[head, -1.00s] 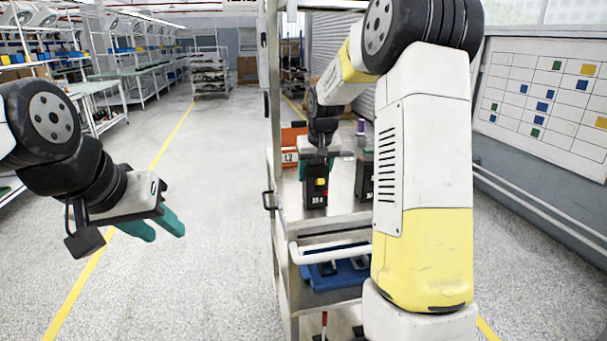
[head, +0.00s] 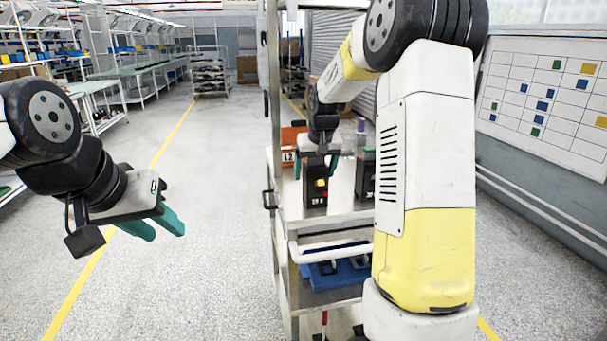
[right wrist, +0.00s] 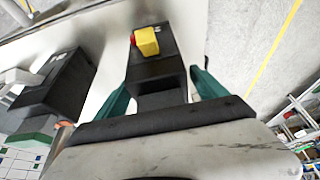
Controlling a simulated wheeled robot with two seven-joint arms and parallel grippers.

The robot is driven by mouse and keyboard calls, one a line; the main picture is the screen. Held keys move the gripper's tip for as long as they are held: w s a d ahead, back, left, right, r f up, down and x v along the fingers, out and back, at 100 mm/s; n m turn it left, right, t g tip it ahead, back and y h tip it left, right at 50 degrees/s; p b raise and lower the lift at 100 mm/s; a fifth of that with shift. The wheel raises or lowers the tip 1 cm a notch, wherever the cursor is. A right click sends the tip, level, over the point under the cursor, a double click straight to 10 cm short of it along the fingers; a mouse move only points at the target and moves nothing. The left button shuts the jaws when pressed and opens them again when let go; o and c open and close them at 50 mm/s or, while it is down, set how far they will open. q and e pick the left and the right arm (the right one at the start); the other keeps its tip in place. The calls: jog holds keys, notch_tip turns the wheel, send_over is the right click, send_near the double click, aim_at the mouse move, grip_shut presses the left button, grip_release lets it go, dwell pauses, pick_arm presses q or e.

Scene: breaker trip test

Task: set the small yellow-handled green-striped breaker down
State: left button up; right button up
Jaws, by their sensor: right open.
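The small breaker (head: 316,188) is a dark block with a yellow handle. It stands upright on the cart's top shelf (head: 340,204), near its left edge. In the right wrist view the breaker (right wrist: 153,68) sits between the teal fingers, with a gap on either side. A green stripe on it cannot be made out. My right gripper (head: 318,165) is open around the breaker's upper part, and the same right gripper (right wrist: 170,95) shows in the right wrist view. My left gripper (head: 160,226) is open and empty over the floor, left of the cart.
A second dark breaker (head: 365,176) stands to the right on the shelf, and it shows in the right wrist view (right wrist: 62,88). An orange bin (head: 293,135) is behind. A blue tray (head: 340,272) lies on the shelf below. The floor left of the cart is clear.

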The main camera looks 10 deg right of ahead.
jog(key=v, duration=1)
jog(key=s+a+r+t+y, duration=0.1)
jog(key=s+r, duration=0.1)
jog(key=s, duration=0.6)
jog(key=s+a+r, duration=0.1)
jog(key=s+r, duration=0.1)
jog(key=s, duration=0.5)
jog(key=s+a+f, duration=0.1)
jog(key=s+f, duration=0.1)
jog(key=s, duration=0.5)
jog(key=s+a+f+y, duration=0.1)
jog(key=s+f, duration=0.2)
jog(key=s, duration=0.4)
jog(key=shift+s+a+t, duration=0.3)
jog(key=shift+t, duration=0.1)
jog(key=shift+r, duration=0.1)
